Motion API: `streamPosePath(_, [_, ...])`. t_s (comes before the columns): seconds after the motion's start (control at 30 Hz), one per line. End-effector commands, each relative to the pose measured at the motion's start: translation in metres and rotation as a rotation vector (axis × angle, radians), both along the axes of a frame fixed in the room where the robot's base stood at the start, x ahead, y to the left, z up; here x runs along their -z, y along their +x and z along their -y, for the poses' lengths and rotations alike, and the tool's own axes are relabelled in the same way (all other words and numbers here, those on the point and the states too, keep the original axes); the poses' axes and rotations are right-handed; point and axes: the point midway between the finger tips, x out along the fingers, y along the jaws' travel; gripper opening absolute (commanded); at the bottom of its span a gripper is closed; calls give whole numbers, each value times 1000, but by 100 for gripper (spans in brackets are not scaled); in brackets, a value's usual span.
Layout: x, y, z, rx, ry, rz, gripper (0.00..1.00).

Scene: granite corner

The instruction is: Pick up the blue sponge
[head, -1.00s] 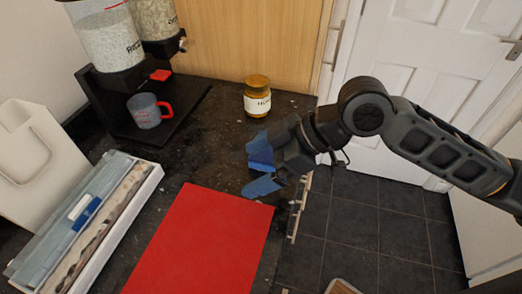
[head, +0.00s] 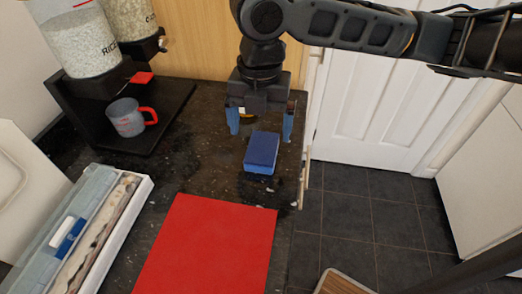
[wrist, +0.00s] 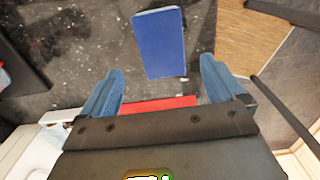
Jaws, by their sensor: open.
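The blue sponge (head: 262,149) is a rectangular block lying flat on the dark granite counter, behind the red mat. My gripper (head: 260,124) is open and empty, with its blue fingers pointing down just behind the sponge in the head view. In the wrist view the sponge (wrist: 160,43) lies beyond the two spread fingertips (wrist: 165,82), and nothing is between the fingers. I cannot tell the exact height of the fingertips above the counter.
A red mat (head: 208,247) lies in front of the sponge. A cup with a red handle (head: 126,118) stands on the dispenser's black base at left. A long box (head: 78,225) lies at front left. The counter's right edge is close to the sponge.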

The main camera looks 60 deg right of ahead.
Motion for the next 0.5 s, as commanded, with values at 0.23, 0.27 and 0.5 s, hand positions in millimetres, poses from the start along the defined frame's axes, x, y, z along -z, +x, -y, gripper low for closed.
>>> streamPosePath(0.23, [29, -1, 4, 5, 3, -1, 96])
streamPosePath(0.27, [34, -1, 5, 6, 3, -1, 96])
streamPosePath(0.5, [60, -1, 7, 5, 1, 1, 96])
